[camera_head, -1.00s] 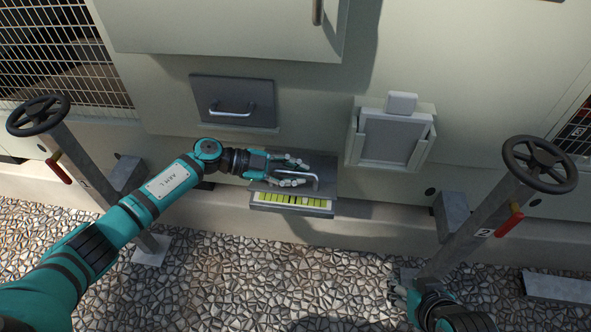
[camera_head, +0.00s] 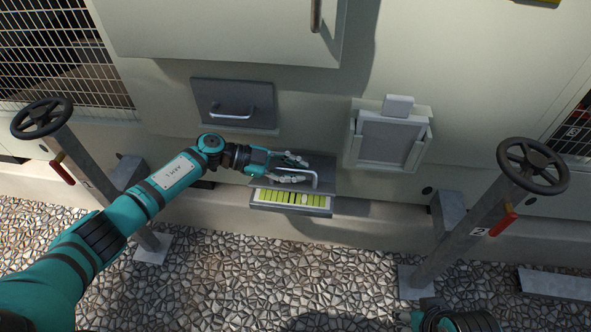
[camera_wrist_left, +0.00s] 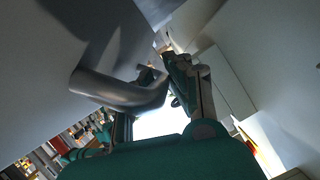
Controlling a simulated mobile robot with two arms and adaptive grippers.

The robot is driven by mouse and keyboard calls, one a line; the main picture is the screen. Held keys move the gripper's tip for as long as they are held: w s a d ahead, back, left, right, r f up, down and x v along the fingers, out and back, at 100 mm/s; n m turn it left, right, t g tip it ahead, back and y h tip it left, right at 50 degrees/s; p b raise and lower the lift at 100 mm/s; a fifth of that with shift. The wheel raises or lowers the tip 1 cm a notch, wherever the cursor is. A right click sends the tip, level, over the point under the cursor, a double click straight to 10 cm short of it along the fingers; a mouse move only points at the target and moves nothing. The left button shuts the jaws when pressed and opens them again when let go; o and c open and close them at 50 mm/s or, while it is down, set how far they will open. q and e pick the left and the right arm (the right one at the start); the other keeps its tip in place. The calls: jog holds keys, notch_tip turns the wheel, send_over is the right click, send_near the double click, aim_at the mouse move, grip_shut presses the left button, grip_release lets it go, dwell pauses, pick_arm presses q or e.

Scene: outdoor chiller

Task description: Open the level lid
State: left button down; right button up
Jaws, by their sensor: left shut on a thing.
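The level lid (camera_head: 322,163) is a dark grey plate with a silver bar handle (camera_head: 316,182), low on the cabinet. It stands raised, and a yellow-green striped level gauge (camera_head: 275,198) shows below it. My left gripper (camera_head: 304,169) is shut on the handle, reaching in from the left. In the left wrist view the grey bent handle (camera_wrist_left: 120,90) lies between the fingers; the exact contact is hard to see. My right gripper (camera_head: 412,318) is mostly cut off at the bottom edge, away from the lid, and its jaws cannot be judged.
A second dark panel with a handle (camera_head: 233,103) is above left. A grey boxed cover (camera_head: 390,140) is to the right. Valve posts with black handwheels stand at left (camera_head: 42,117) and right (camera_head: 533,166). The gravel between them is clear.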

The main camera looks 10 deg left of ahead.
pick_arm(q)
jog(key=c, duration=1.3)
grip_release()
jog(key=shift+a, duration=0.1)
notch_tip(320, 180, up, 4)
send_over(252, 180)
jog(key=shift+r, duration=0.1)
